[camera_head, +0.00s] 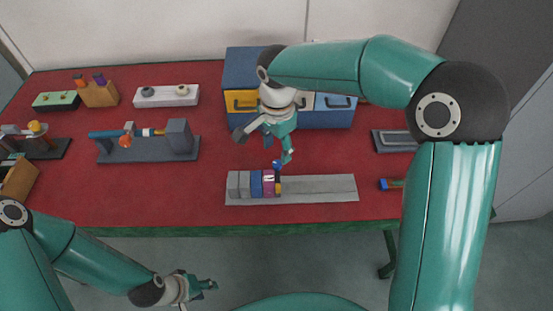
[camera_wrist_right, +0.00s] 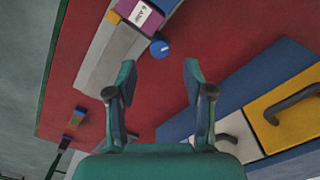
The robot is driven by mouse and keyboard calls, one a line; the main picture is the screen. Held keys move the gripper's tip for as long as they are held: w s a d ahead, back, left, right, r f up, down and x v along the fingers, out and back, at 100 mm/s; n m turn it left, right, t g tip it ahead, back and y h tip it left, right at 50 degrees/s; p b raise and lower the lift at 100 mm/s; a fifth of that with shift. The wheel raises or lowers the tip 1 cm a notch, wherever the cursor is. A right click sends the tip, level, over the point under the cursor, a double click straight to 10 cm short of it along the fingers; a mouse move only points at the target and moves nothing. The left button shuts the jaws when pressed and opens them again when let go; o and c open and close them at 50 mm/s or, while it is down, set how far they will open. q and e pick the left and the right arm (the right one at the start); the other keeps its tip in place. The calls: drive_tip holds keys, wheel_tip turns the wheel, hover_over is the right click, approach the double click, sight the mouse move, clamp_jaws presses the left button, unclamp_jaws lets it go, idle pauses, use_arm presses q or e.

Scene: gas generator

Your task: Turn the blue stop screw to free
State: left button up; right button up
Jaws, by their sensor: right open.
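The blue stop screw (camera_wrist_right: 160,48) shows as a round blue knob beside the row of blocks in the right wrist view. It also shows in the head view (camera_head: 277,164) at the back side of the block row. My right gripper (camera_wrist_right: 158,74) is open and empty, with its fingers spread to either side below the screw in the wrist view. In the head view the right gripper (camera_head: 286,157) hangs just behind the block row, close to the screw; contact cannot be told. My left gripper (camera_head: 206,286) is in front of the table, away from the screw.
The row of grey, blue and purple blocks (camera_head: 240,184) sits on a long grey rail (camera_head: 325,187). A blue cabinet with handled drawers (camera_head: 245,60) stands behind. A grey fixture with a blue rod (camera_head: 150,146) is at left.

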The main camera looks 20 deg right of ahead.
sight(277, 163)
drive_tip(key=shift+f, duration=2.7)
clamp_jaws()
